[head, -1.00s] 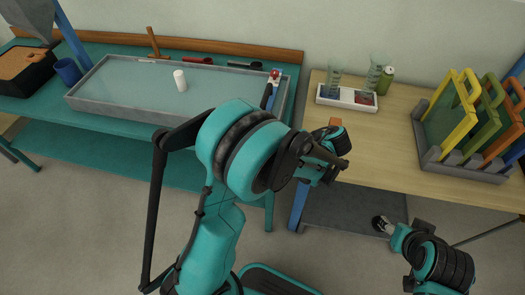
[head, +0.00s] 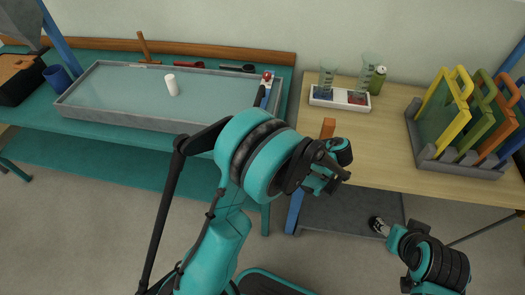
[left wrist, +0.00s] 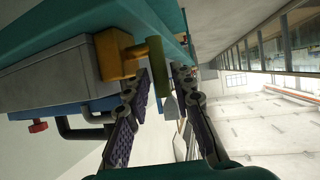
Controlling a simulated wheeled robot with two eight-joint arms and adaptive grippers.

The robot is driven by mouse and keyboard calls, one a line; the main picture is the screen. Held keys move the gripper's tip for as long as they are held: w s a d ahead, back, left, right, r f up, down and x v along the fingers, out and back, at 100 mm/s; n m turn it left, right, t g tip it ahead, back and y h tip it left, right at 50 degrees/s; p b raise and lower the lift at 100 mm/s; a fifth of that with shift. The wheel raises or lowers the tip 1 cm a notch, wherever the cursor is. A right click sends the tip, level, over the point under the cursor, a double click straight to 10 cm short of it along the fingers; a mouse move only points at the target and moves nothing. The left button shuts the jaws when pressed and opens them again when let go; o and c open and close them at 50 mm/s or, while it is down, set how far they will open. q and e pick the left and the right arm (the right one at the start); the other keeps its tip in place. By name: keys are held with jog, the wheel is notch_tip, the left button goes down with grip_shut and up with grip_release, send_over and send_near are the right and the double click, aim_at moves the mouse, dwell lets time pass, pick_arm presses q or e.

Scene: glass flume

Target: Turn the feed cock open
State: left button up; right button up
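In the left wrist view a brass-coloured block (left wrist: 116,56) sits against a grey body, with an olive-green bar (left wrist: 158,66) beside it. These look like the feed cock and its lever. My left gripper (left wrist: 160,82) is open, one finger on each side of the bar; I cannot tell whether either finger touches it. The cock is not distinguishable in the head view, and my left fingers are not clear there. My right gripper (head: 380,227) is low at the right, beside the wooden table; its fingers are too small to read.
A grey-rimmed glass tray (head: 80,100) with a white cylinder (head: 172,85) stands on the teal bench. The wooden table (head: 385,140) bears a white tray (head: 325,98) with beakers, a green can (head: 377,80) and a rack (head: 455,168) of coloured boards.

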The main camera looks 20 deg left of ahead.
pick_arm(q)
notch_tip(320, 180, up, 10)
dwell(0.7)
jog(key=shift+a, duration=0.1)
jog(key=s+d+f+m+t+h, duration=0.2)
jog(key=s+m+h, duration=0.4)
jog(key=m, duration=0.3)
jog(key=s+d+f+m+t+h, duration=0.2)
jog(key=s+m+t+h, duration=0.3)
jog(key=m, duration=0.4)
jog(key=shift+s+d+f+m+t+h, duration=0.3)
jog(key=shift+s+d+h, duration=0.4)
jog(key=shift+h, duration=0.2)
